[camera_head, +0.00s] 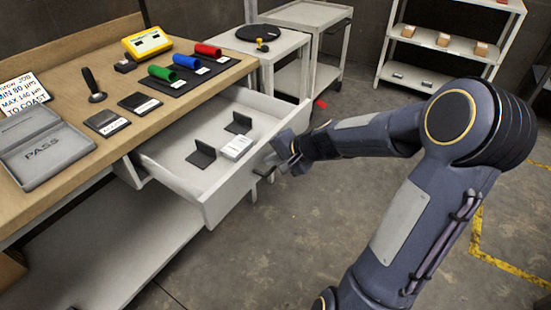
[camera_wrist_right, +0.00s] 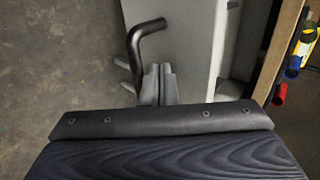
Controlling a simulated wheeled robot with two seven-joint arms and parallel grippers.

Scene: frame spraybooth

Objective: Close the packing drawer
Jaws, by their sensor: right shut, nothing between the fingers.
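The packing drawer (camera_head: 205,197) is a white drawer pulled out from under the wooden bench top. Inside it lie a small white box (camera_head: 236,147) and two dark dividers. My right gripper (camera_head: 266,170) is at the outside of the drawer's front, near its handle, with the arm reaching in from the right. In the right wrist view, the shut, empty fingers (camera_wrist_right: 158,84) sit beside the dark bent handle (camera_wrist_right: 147,40) against the pale drawer front (camera_wrist_right: 190,45). I cannot tell whether they touch. My left gripper is not in view.
The bench top (camera_head: 165,97) holds a grey PASS case (camera_head: 45,155), a yellow gauge (camera_head: 147,43), dark plates and red, blue and green tubes. A white side table (camera_head: 275,47) stands behind the drawer. Shelving is at the back right. The floor in front of the drawer is mostly clear.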

